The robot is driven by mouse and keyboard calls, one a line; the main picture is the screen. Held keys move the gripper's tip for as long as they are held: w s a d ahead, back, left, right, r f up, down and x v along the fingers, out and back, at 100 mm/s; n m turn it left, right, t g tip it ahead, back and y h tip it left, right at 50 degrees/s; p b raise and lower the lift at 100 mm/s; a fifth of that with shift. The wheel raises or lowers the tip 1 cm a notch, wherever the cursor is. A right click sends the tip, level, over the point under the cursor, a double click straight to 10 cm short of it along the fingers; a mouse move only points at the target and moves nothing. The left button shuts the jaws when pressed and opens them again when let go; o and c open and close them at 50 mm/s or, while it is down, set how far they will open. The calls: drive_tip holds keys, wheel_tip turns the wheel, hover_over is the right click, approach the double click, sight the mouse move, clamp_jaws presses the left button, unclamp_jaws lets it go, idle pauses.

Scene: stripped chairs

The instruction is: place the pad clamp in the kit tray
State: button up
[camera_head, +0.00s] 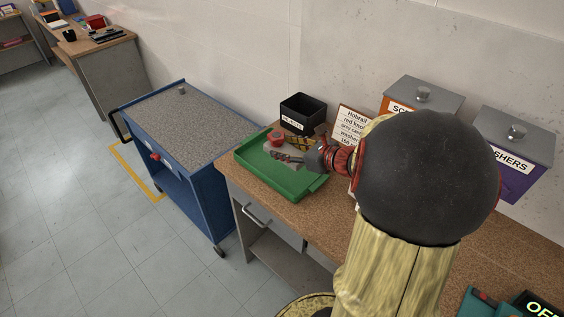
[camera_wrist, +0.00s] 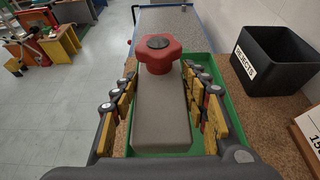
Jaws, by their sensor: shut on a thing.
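The pad clamp, a grey block (camera_wrist: 162,112) with a red star-shaped knob (camera_wrist: 158,54) on its far end, is between the yellow-padded fingers of my gripper (camera_wrist: 163,110) in the wrist view. My gripper is shut on it. The kit tray (camera_head: 304,189) is a shallow green tray on the brown worktop. In the head view my gripper (camera_head: 289,150) and the red knob (camera_head: 277,138) appear over the tray. The tray's green rim also shows around the clamp in the wrist view. I cannot tell whether the clamp touches the tray floor.
A black rejects bin (camera_head: 303,114) stands behind the tray, beside a card of text (camera_head: 350,126). Lidded bins, one purple (camera_head: 515,175), stand along the wall. A blue cart (camera_head: 187,125) with a grey top is left of the worktop. My arm hides much of the worktop.

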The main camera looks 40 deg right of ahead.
drive_tip(key=w+d+f+b, duration=0.1)
drive_tip(key=f, duration=0.1)
drive_tip(key=w+d+f+b, duration=0.1)
drive_tip(key=w+f, duration=0.1)
drive_tip(key=w+d+f, duration=0.1)
drive_tip(key=w+f, duration=0.1)
drive_tip(key=shift+d+f+b, duration=0.1)
drive_tip(key=shift+d+b, duration=0.05)
drive_tip(key=shift+b, duration=0.25)
drive_tip(key=shift+w+d+f+b, duration=0.15)
drive_tip(key=shift+f+b, duration=0.4)
drive_tip(key=shift+f, duration=0.3)
drive_tip(key=shift+w+f+b, duration=0.1)
drive_tip(key=shift+f+b, duration=0.4)
drive_tip(key=shift+f, duration=0.35)
drive_tip(key=shift+f, duration=0.2)
drive_tip(key=o, duration=1.4)
drive_tip(key=shift+r, duration=0.1)
